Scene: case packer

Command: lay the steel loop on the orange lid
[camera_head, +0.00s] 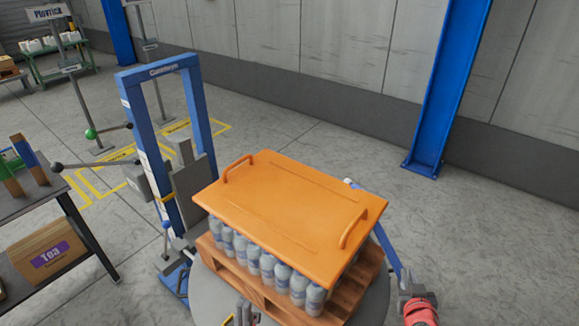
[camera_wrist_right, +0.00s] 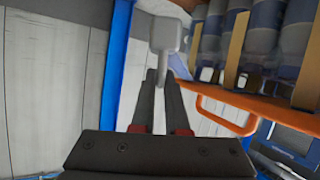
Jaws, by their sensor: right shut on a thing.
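The orange lid (camera_head: 290,205) lies flat and slightly askew on top of several bottles (camera_head: 262,263) standing on a wooden pallet (camera_head: 283,307). It has a raised handle at each end. My right gripper (camera_head: 405,284) is off the lid's lower-right side, apart from it. In the right wrist view its dark fingers (camera_wrist_right: 166,78) are closed on the narrow end of a grey metal piece (camera_wrist_right: 169,34). I cannot tell whether this is the steel loop. My left gripper (camera_head: 243,313) is low in front of the pallet, and its jaw opening is unclear.
A blue upright frame (camera_head: 135,110) stands left of the lid. A blue bar (camera_head: 388,253) slants down behind the pallet's right side. The pallet sits on a round grey plate (camera_head: 208,291). A dark table (camera_head: 35,200) is at left. The floor at right is clear.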

